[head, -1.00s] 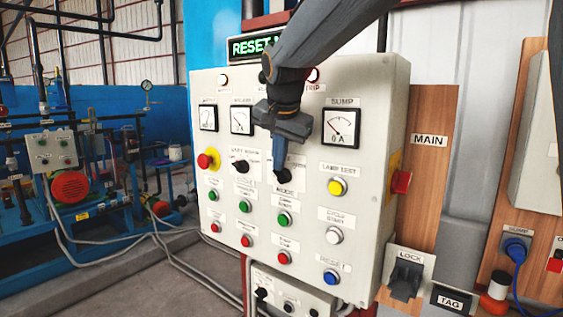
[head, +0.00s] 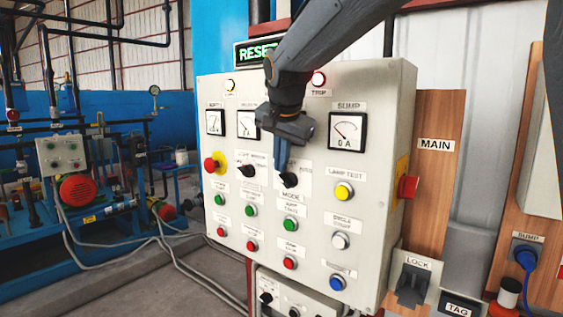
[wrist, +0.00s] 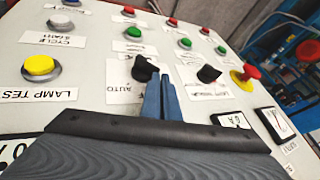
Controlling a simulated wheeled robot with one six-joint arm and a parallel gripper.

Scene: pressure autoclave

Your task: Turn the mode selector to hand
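The mode selector (head: 290,180) is a black knob on a white plate, above the MODE label on the grey control panel (head: 385,120). In the wrist view the selector (wrist: 144,69) shows above an AUTO label; its HAND marking is not readable. My gripper (head: 281,168) is in front of the panel at the selector. In the wrist view its two blue fingers (wrist: 159,80) are together, with their tips right beside the knob. They overlap its edge in the picture; I cannot tell whether they touch it. The knob is not between them.
A second black selector (head: 247,170) sits to the left, with a red emergency stop (head: 213,163) beyond it. The yellow lamp test button (head: 343,191) is to the right. Green buttons, including one (head: 290,224), lie below. A red switch (head: 407,187) juts from the panel's right side.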

